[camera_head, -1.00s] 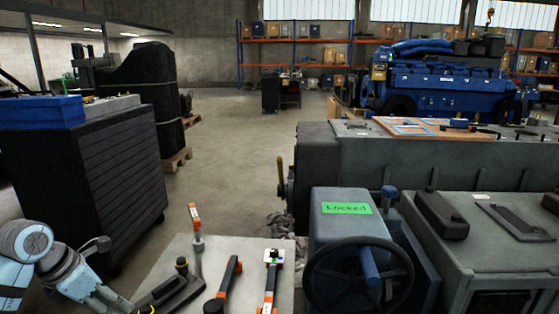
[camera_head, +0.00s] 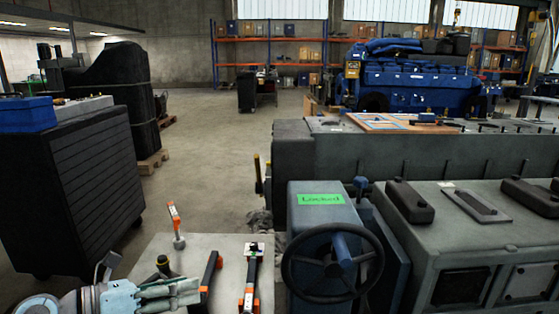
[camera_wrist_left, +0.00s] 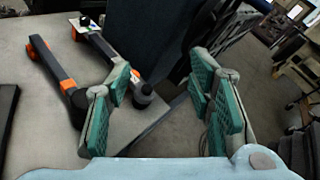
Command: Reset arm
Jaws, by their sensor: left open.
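My left gripper (camera_head: 190,292) is at the bottom left of the head view, its fingers pointing right over the front of the grey tabletop (camera_head: 215,243). In the left wrist view the gripper (camera_wrist_left: 160,72) is open, with its green pads apart and nothing between them. Orange-and-black tools lie beyond the fingers; one tool (camera_head: 210,272) is close to the fingertips in the head view. My right gripper is not in view.
An upright orange-handled tool (camera_head: 175,222) and another tool (camera_head: 250,280) are on the tabletop. A machine with a handwheel (camera_head: 333,262) and a green "Locked" label (camera_head: 320,199) stands to the right. A dark cabinet (camera_head: 75,190) is at left. The floor between is clear.

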